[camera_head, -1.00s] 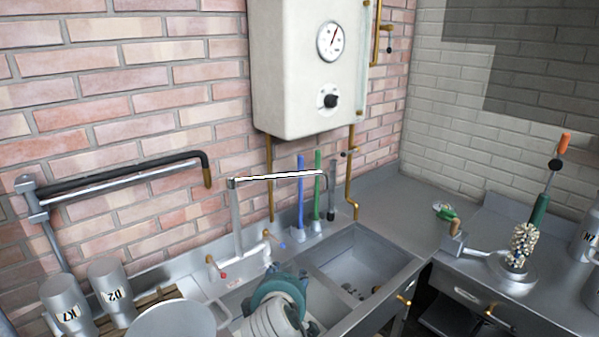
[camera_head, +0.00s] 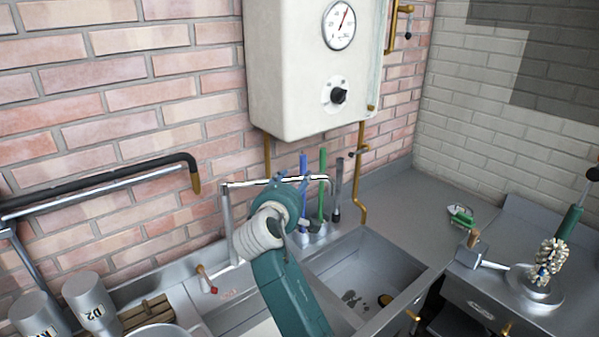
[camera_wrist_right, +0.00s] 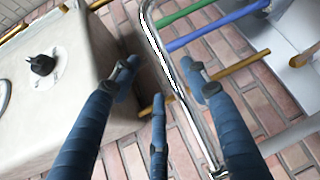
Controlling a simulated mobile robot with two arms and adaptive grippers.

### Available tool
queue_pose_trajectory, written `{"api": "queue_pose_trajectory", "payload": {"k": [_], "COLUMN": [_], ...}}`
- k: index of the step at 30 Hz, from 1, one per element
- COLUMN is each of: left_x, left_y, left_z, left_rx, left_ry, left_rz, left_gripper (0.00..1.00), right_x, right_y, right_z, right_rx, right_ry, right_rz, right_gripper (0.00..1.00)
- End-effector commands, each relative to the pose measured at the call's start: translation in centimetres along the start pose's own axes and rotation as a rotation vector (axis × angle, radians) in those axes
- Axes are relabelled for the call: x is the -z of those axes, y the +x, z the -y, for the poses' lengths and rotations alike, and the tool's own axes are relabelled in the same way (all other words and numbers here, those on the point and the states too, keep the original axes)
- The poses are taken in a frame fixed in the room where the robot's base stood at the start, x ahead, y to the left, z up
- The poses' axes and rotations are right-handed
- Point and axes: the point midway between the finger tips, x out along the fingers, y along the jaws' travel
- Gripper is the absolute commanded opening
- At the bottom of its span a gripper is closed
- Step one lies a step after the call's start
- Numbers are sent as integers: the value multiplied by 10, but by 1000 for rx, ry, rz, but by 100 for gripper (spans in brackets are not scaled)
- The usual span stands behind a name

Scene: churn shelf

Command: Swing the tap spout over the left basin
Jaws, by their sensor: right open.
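The chrome tap spout (camera_head: 245,184) runs level from its upright pipe at the left and hooks down at its right end, on the right basin's side. The right basin (camera_head: 365,272) is open to view. In the right wrist view, the spout (camera_wrist_right: 170,75) crosses between the spread fingers of the gripper (camera_wrist_right: 160,78); contact cannot be told. My left gripper is out of view.
A white boiler (camera_head: 305,75) hangs on the brick wall above. Blue and green brushes (camera_head: 322,190) stand behind the spout. A brass pipe (camera_head: 361,180) runs down the wall. Metal churns (camera_head: 90,300) stand at the left. The counter right of the sink has free room.

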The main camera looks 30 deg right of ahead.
Motion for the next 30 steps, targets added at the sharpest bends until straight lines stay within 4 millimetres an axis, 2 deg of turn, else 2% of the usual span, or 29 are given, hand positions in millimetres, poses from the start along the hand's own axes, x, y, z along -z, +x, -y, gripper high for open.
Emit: {"api": "queue_pose_trajectory", "payload": {"k": [2,4,9,13,16,20,27,30], "left_x": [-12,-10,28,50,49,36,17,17], "left_y": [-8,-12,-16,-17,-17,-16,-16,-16], "left_z": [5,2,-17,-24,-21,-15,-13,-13], "left_rx": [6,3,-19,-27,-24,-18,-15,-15], "left_ry": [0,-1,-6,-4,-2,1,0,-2], "left_rz": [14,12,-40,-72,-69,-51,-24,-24], "left_gripper": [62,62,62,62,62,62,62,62], "right_x": [-1,-1,0,0,0,0,0,0], "right_y": [16,27,45,50,51,50,50,50], "right_z": [-3,-2,-1,0,1,1,1,1], "right_rx": [1,2,1,1,1,1,1,1], "right_ry": [-4,-3,-2,0,1,1,0,1], "right_rz": [3,2,1,-1,-1,-1,-1,-1], "right_gripper": [45,45,45,45,45,45,0,0]}}
